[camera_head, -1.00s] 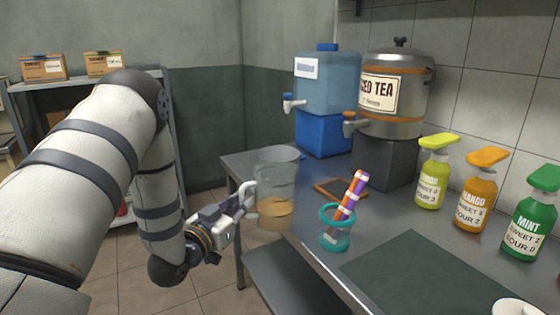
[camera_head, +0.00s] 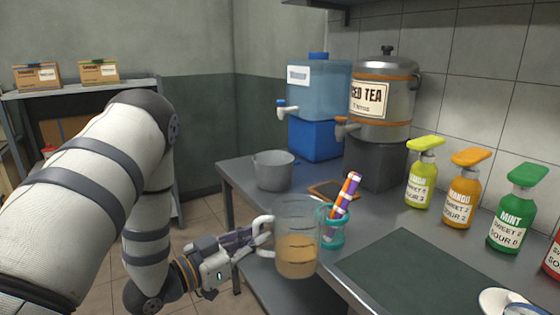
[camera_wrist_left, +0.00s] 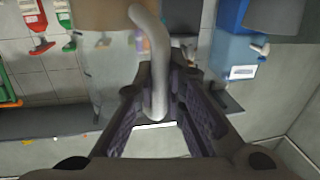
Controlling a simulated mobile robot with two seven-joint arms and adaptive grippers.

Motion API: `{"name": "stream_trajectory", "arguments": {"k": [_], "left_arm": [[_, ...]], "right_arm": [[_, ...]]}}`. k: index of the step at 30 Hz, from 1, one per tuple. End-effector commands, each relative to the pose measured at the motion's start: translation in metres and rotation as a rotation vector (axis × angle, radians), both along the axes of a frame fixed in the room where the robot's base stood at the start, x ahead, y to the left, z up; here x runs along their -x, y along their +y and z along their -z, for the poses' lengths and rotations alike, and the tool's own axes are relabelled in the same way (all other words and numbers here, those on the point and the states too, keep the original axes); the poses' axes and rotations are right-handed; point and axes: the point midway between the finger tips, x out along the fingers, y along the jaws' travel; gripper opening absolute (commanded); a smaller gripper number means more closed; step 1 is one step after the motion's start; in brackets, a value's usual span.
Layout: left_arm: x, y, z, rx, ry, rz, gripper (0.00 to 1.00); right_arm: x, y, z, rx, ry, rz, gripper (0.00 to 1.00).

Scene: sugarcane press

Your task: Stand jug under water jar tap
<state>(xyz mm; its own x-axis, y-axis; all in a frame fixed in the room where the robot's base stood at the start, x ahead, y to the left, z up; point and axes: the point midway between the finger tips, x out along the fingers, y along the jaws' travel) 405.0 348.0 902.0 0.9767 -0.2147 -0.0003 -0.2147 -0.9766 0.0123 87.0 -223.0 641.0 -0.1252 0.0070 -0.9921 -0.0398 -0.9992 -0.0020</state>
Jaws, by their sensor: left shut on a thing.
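The clear jug (camera_head: 297,257) holds some amber liquid low down and stays upright. My left gripper (camera_head: 258,238) is shut on its pale handle, also seen between the fingers in the left wrist view (camera_wrist_left: 158,75). The jug is at the near edge of the counter, overlapping the teal cup in the picture; I cannot tell whether it touches anything. The blue water jar (camera_head: 318,90) stands on a blue block (camera_head: 315,139) at the back, its tap (camera_head: 287,108) facing left. The jug is well in front of that tap. My right gripper is not in view.
A grey pot (camera_head: 273,172) stands on the counter below the water tap. The iced tea urn (camera_head: 388,98) is right of the jar. A teal cup (camera_head: 333,232) with markers, a dark mat (camera_head: 420,272) and syrup bottles (camera_head: 463,192) occupy the counter.

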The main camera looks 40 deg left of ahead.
Motion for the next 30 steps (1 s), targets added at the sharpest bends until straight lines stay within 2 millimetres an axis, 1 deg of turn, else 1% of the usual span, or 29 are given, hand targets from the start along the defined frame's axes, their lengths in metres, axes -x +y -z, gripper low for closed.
{"name": "stream_trajectory", "arguments": {"k": [1, 3, 9, 12, 15, 18, 26, 30], "left_arm": [[0.004, -0.014, 0.001, 0.000, -0.002, 0.057, 0.00], [0.010, -0.034, 0.002, 0.001, -0.001, 0.142, 0.00], [0.026, -0.088, 0.007, 0.002, -0.003, 0.373, 0.00], [0.034, -0.111, 0.009, 0.002, -0.003, 0.472, 0.00], [0.039, -0.130, 0.011, 0.002, -0.003, 0.552, 0.00], [0.045, -0.146, 0.013, 0.001, -0.004, 0.622, 0.00], [0.053, -0.173, 0.015, 0.002, -0.004, 0.737, 0.00], [0.053, -0.171, 0.016, 0.007, 0.000, 0.731, 0.00]], "right_arm": [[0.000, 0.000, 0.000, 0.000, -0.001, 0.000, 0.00], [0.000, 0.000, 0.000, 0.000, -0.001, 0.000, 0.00], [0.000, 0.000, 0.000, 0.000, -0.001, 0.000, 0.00], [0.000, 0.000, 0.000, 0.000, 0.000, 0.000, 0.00], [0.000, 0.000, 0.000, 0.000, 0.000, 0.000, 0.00], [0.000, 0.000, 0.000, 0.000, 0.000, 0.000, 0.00], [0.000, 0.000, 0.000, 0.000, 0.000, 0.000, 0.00], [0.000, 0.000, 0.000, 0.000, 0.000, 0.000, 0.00]]}}
